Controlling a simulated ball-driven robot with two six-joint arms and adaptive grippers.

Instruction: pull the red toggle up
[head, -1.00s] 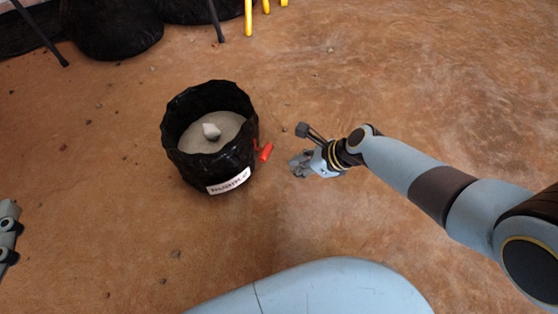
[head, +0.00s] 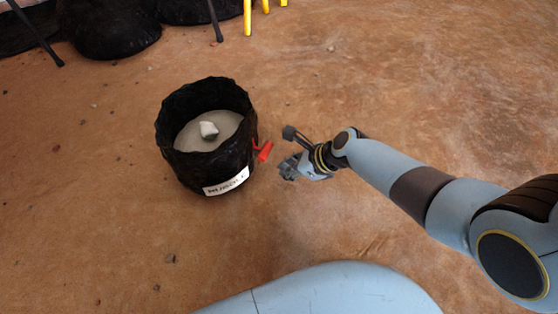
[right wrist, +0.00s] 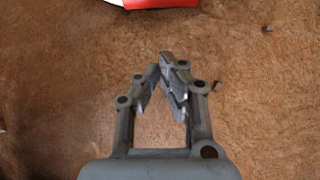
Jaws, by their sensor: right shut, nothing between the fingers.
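The red toggle (head: 265,151) sticks out from the right side of a black round container (head: 205,166) with a white label. A red piece with a white edge (right wrist: 165,3) shows at the top edge of the right wrist view; it looks like the toggle, but only part is visible. My right gripper (head: 287,170) is just right of and a little below the toggle, apart from it. In the right wrist view its fingers (right wrist: 164,72) come together at the tips with nothing between them. My left gripper is out of view.
Grey fill with a pale stone (head: 209,130) lies inside the container. Dark bulky shapes (head: 115,28), thin dark legs and yellow legs (head: 248,15) stand at the back. The brown floor around the container is mostly clear, with small pebbles.

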